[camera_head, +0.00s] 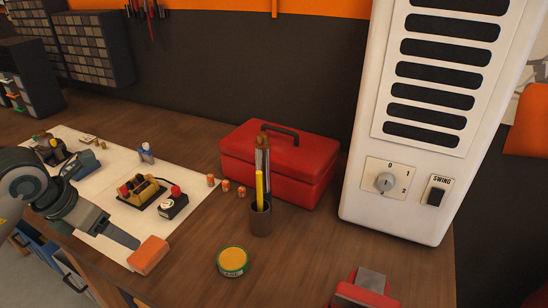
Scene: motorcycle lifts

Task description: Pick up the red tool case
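The red tool case (305,181) stands closed on the wooden workbench (205,258), near the back wall. Its dark handle (282,130) is on top of the lid. A dark pen cup (260,220) with a yellow pencil and brush stands in front and hides part of the case's front. My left gripper (124,238) is over the white mat at the left, well apart from the case. Only a flat grey finger shape shows, so its opening is unclear. My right gripper is not in view.
A white heater or fan unit (400,190) stands close to the right of the case. A round yellow-topped tin (233,261), an orange-red block (148,255) and small batteries (226,186) lie in front. A red-and-grey object (365,290) is at the bottom edge.

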